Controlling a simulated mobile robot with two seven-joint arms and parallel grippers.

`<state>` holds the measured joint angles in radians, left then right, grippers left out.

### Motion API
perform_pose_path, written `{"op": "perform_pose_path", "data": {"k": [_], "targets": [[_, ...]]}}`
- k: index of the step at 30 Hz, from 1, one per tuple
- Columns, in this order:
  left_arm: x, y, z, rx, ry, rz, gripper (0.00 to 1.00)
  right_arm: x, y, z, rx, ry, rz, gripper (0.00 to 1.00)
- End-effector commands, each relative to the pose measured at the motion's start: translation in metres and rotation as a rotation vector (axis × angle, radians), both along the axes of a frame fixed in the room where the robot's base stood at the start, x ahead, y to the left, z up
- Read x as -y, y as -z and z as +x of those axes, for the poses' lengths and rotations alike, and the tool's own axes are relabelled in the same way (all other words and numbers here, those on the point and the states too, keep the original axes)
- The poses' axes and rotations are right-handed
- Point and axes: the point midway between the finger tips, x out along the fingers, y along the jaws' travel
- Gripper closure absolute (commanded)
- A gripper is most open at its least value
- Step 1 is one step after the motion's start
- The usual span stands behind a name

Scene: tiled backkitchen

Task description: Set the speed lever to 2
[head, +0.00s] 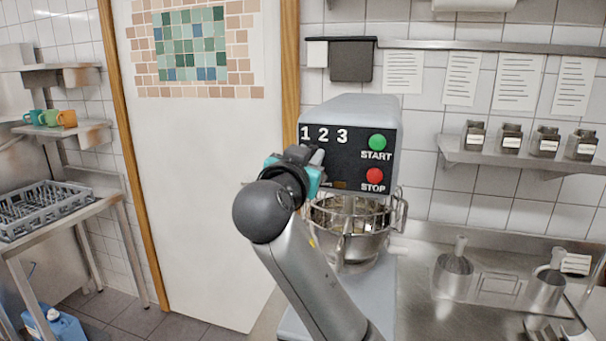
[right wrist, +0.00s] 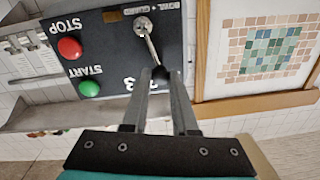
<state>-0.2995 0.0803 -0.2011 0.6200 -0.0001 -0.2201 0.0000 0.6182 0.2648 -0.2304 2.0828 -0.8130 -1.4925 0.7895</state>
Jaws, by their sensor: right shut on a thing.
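The mixer (head: 350,110) stands on the steel counter. Its dark panel (head: 352,158) carries the numbers 1, 2, 3 (head: 323,134), a green START button (head: 377,142) and a red STOP button (head: 374,175). My right gripper (head: 315,155) is in front of the panel's left part and hides the speed lever in the head view. In the right wrist view, which is upside down, the lever (right wrist: 151,46) runs from its round pivot toward the numbers. The fingertips of my right gripper (right wrist: 158,74) are shut on its end. The fingers partly cover the numbers, so the exact setting is unclear.
A steel bowl (head: 350,240) with a wire guard (head: 402,212) sits below the panel. Small jars (head: 511,138) stand on a wall shelf. A door (head: 200,200) is behind at left.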

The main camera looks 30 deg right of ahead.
Motion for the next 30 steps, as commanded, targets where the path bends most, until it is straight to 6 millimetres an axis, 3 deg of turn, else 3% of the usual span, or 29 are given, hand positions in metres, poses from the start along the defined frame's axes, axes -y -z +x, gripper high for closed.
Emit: {"op": "perform_pose_path", "data": {"k": [3,10,29,30], "targets": [[0.0,0.016,0.0,-0.001,0.0,0.0,1.0,0.002,0.004,-0.003,0.058,-0.002,0.057,1.0],[0.0,0.028,-0.001,-0.001,0.0,0.0,1.0,0.006,0.003,-0.008,0.14,-0.001,0.129,1.0],[0.0,0.033,-0.001,-0.001,-0.001,0.0,1.0,0.009,0.0,-0.01,0.18,0.0,0.162,1.0],[0.0,0.033,-0.001,-0.001,-0.001,0.0,1.0,0.009,0.0,-0.01,0.181,0.0,0.161,0.7]]}}
